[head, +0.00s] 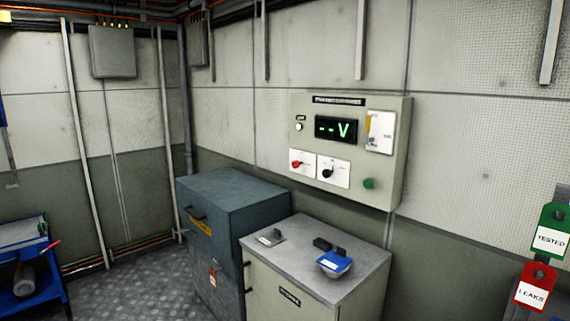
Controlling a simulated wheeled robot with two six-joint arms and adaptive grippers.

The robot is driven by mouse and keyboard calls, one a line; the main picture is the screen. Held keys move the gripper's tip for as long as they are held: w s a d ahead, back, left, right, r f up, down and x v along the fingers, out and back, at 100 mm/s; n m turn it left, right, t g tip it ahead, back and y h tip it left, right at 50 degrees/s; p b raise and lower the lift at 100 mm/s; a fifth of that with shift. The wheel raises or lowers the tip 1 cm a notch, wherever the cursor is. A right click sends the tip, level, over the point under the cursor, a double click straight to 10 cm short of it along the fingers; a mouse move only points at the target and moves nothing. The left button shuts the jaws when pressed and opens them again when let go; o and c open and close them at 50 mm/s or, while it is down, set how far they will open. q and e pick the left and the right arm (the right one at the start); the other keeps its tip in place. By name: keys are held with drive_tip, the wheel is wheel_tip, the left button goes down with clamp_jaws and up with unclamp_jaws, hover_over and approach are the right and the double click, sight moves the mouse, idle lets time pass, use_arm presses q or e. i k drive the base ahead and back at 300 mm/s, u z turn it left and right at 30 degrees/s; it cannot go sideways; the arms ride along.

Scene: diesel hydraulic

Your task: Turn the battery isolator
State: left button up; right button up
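A light grey control panel (398,150) is mounted on the wall. A red rotary knob (296,164) sits on a white plate at its lower left. A black rotary knob (328,172) sits on a second white plate just to the right. Their labels are too small to read, so I cannot tell for certain which is the battery isolator. A dark display (336,129) above them shows green dashes and a V. A green button (368,183) is at the lower right. Neither of my grippers is in view.
Below the panel stand a grey-topped cabinet (303,250) with a blue-and-white item (334,263) and small dark items on top, and a dark blue cabinet (232,195). Green TESTED (551,235) and red LEAKS (534,290) tags hang at right. Floor (150,285) at lower left is clear.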

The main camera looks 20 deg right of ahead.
sight(296, 164)
drive_tip(key=z, duration=1.25)
drive_tip(key=k, duration=0.45)
drive_tip(key=u, duration=0.55)
drive_tip(key=i, duration=0.75)
drive_tip(key=u, duration=0.45)
drive_tip(key=i, duration=0.9)
drive_tip(key=z, duration=0.55)
